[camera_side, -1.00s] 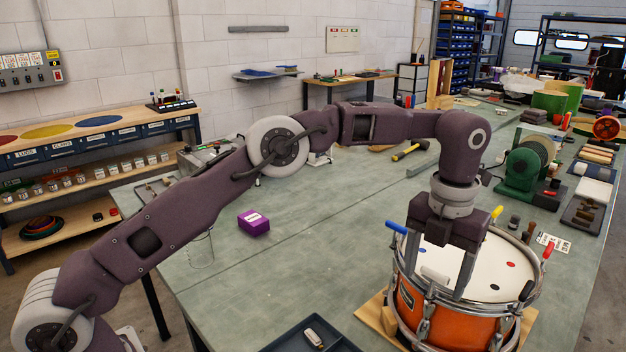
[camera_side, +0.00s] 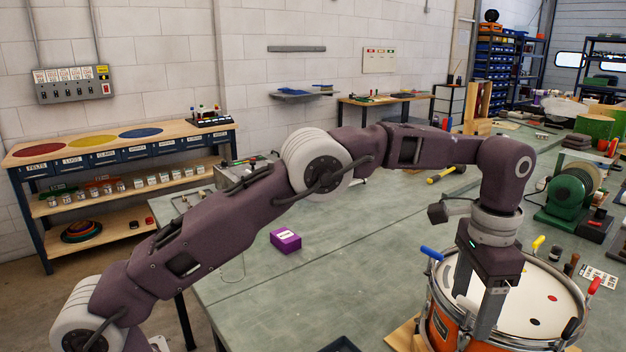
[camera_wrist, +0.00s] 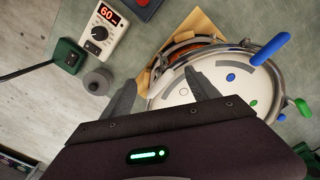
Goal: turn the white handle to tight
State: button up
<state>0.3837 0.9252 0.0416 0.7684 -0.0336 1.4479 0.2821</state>
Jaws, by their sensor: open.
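An orange drum with a white head (camera_side: 553,290) and chrome hoop stands at the lower right of the side view. The head also shows in the wrist view (camera_wrist: 210,105), with coloured dots. A blue handle (camera_side: 431,253), a yellow one (camera_side: 539,242) and a red one (camera_side: 594,285) stick up around the rim. The wrist view shows a blue handle (camera_wrist: 269,49) and a green handle (camera_wrist: 303,107).
The drum sits on a wooden base (camera_wrist: 205,27). A box with a red 60 display (camera_wrist: 103,35) and a grey knob-like cylinder (camera_wrist: 98,81) stand nearby. A purple box (camera_side: 286,239) lies on the bench left of the drum. The bench between them is mostly clear.

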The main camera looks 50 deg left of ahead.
aim_at(473, 302)
jog(key=n, duration=0.7)
jog(key=shift+n, duration=0.3)
jog(key=n, duration=0.4)
jog(key=shift+n, duration=0.3)
jog(key=n, duration=0.2)
jog(key=shift+n, duration=0.4)
jog(key=n, duration=1)
notch_tip(473, 302, up, 6)
jog(key=shift+w+r, duration=0.15)
jog(key=shift+r, duration=0.05)
jog(key=s+a+r+m+t+h, duration=0.2)
jog(key=s+a+r, duration=0.1)
jog(key=a+r, duration=0.85)
jog(key=s+a+r+m, duration=0.1)
jog(key=s+a+m, duration=0.1)
jog(key=s, duration=0.6)
jog(key=s+a+m+t, duration=0.1)
jog(key=s+a+m, duration=0.2)
jog(key=s+m, duration=0.2)
jog(key=s, duration=0.3)
jog(key=shift+a+r+t, duration=0.3)
jog(key=shift+a+r, duration=0.05)
jog(key=shift+r, duration=0.05)
jog(key=shift+w, duration=0.1)
